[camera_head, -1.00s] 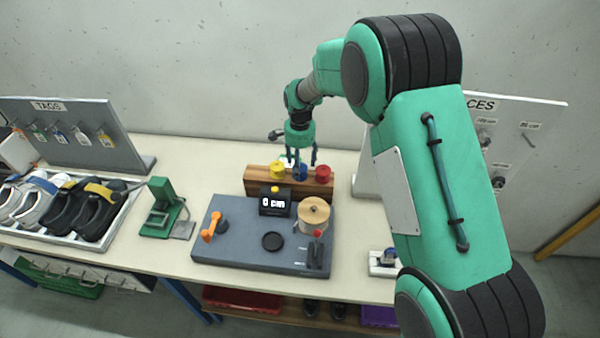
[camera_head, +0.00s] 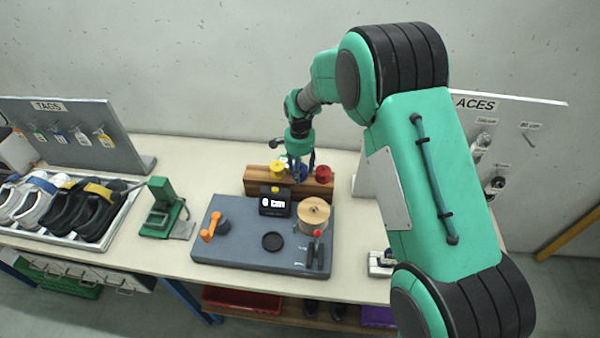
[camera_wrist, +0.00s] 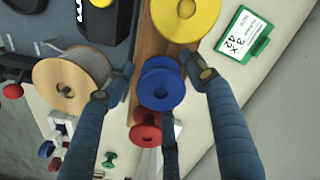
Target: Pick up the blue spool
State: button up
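The blue spool (camera_wrist: 162,88) stands on the wooden block between a yellow spool (camera_wrist: 185,15) and a red spool (camera_wrist: 146,130) in the wrist view. My gripper (camera_wrist: 160,70) is open, with one finger on each side of the blue spool and a third finger on the red spool's side. I see gaps between the two side fingers and the blue spool. In the head view my gripper (camera_head: 299,165) is down at the block, and its fingers mostly hide the blue spool.
The wooden block (camera_head: 262,187) stands behind a grey winding board with an orange crank (camera_head: 213,226), a display (camera_head: 274,202) and a wooden reel (camera_head: 314,212). A green-edged card (camera_wrist: 244,33) lies beside the block. A tag board (camera_head: 75,135) stands at left.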

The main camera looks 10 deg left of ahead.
jog(key=c, duration=0.7)
jog(key=shift+r, duration=0.1)
jog(key=shift+r, duration=0.5)
jog(key=shift+s+d+r, duration=0.1)
jog(key=shift+s+r, duration=0.1)
jog(key=shift+r, duration=0.4)
jog(key=shift+s+d+r, duration=0.1)
jog(key=shift+s+r, duration=0.05)
jog(key=shift+r, duration=0.45)
jog(key=s+d, duration=0.2)
jog(key=s, duration=0.2)
jog(key=s+d+r, duration=0.1)
jog(key=s, duration=0.4)
jog(key=s+d, duration=0.2)
jog(key=s, duration=0.3)
jog(key=shift+d+r, duration=0.2)
jog(key=shift+d, duration=0.15)
